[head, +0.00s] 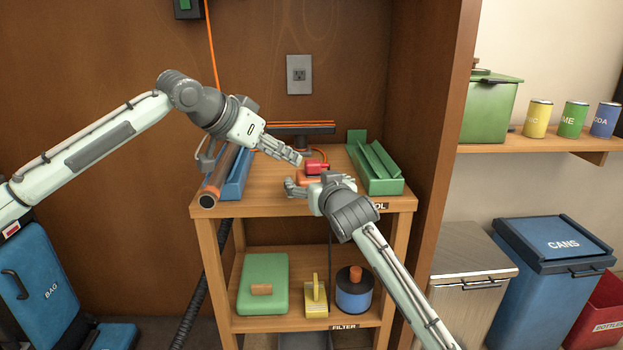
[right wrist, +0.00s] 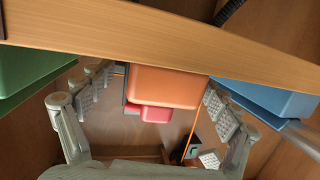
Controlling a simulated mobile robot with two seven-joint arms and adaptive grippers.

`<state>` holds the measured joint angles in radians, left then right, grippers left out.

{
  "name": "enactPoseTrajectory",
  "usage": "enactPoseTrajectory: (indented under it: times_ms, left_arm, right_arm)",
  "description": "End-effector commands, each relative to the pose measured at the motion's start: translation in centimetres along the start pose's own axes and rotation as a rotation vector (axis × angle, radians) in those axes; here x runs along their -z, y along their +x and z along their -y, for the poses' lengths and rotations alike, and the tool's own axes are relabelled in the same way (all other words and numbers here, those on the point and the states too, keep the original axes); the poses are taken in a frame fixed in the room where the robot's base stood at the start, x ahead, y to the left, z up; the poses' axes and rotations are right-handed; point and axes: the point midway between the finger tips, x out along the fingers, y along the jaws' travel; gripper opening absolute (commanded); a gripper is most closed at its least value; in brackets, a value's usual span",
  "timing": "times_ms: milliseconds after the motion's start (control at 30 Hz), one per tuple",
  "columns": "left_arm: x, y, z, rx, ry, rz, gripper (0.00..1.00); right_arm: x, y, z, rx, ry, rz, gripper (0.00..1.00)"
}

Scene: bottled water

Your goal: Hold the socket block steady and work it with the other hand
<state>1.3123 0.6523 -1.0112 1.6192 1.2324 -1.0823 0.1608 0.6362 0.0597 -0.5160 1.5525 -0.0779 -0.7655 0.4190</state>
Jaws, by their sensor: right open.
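An orange block (head: 309,179), apparently the socket block, sits near the front middle of the stand's top shelf. A red piece (head: 317,167) shows just behind it, and an orange cord runs behind. In the right wrist view the orange block (right wrist: 165,86) and the red piece (right wrist: 155,115) hang upside down in the picture. My right gripper (head: 299,184) is open at the block's front; its fingers (right wrist: 157,98) stand on either side, with gaps to the block. My left gripper (head: 296,157) reaches down from the upper left, beside the red piece. Its fingertips are too small to judge contact.
A blue tray (head: 236,174) with a grey-and-orange tube stands left on the shelf, a green holder (head: 377,170) right. A dark bar (head: 300,129) stands behind. The lower shelf (head: 284,326) holds a green case, a yellow item and a blue canister.

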Motion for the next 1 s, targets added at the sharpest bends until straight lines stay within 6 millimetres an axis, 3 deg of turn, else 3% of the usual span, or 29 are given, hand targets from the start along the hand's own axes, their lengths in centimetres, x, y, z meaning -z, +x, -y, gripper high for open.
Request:
enactPoseTrajectory:
  times_ms: [300, 667, 1000]
  left_arm:
    - [0.0, 0.0, 0.0, 0.000, 0.000, 0.000, 0.34]
    - [0.0, 0.0, 0.0, 0.000, 0.000, 0.000, 0.34]
    - [0.0, 0.0, 0.0, 0.000, 0.000, 0.000, 0.34]
  right_arm:
    - [0.1, 4.1, 0.0, 0.000, -0.001, 0.000, 0.89]
    - [0.0, 4.6, 0.0, 0.000, -0.001, 0.001, 0.89]
    - [0.0, 4.6, 0.0, 0.000, -0.002, 0.001, 0.48]
